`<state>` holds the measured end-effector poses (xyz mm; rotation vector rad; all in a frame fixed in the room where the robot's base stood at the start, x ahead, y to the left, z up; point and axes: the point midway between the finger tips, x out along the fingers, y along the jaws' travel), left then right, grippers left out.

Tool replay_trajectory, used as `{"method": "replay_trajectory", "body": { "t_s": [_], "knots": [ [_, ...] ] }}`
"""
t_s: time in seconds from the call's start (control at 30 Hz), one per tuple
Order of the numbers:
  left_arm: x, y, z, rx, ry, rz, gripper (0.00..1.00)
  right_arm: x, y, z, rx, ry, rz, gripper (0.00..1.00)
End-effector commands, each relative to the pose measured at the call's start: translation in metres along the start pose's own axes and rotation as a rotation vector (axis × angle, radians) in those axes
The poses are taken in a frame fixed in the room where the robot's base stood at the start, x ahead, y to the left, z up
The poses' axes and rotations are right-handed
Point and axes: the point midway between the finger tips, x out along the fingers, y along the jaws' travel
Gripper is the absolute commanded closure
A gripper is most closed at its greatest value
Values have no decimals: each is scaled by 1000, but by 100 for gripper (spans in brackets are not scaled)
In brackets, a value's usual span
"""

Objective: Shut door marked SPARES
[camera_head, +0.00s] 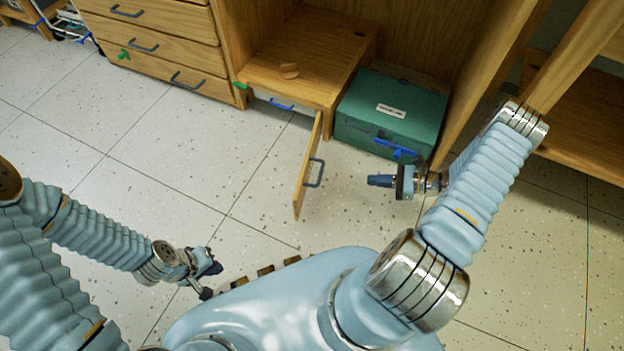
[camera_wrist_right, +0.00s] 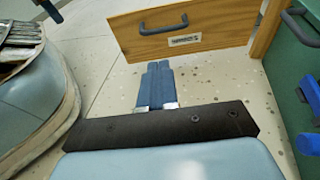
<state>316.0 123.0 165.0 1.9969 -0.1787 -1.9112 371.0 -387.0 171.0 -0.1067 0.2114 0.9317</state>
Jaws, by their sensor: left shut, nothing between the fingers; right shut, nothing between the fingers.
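The wooden door (camera_head: 305,180) of the low cabinet (camera_head: 290,75) stands open, swung out from the cabinet's right front edge. Its outer face, with a dark grey handle (camera_head: 315,173), is turned to the right. In the right wrist view the door (camera_wrist_right: 225,22) shows the handle (camera_wrist_right: 163,28) and a small white label (camera_wrist_right: 185,40) that seems to read SPARES. My right gripper (camera_head: 372,181) is shut and empty, right of the door, pointing at its outer face with a gap between. Its fingers (camera_wrist_right: 157,75) show below the door. My left gripper (camera_head: 212,267) is shut and empty at the lower left, away from the door.
A green box (camera_head: 385,105) with a blue latch (camera_head: 395,148) stands right of the cabinet, near my right gripper. Inside the opening is a pale part with a blue handle (camera_head: 281,105). Drawers (camera_head: 150,45) stand at the left. The floor (camera_head: 190,160) left of the door is clear.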

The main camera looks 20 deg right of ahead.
Motion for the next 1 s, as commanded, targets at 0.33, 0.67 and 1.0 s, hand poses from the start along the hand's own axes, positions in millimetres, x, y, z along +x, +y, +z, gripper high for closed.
{"method": "replay_trajectory", "body": {
  "t_s": [0.33, 0.67, 1.0],
  "knots": [
    [4, -1, 0, 0, 1, 0, 100, 42, -4, 2, 5, -20, -18, 100],
    [11, -4, -1, 0, 3, 0, 100, 109, -5, 2, 4, -19, -16, 100],
    [13, -5, -1, -1, 4, 0, 100, 135, -6, 4, 2, -17, -18, 100]
  ]
}}
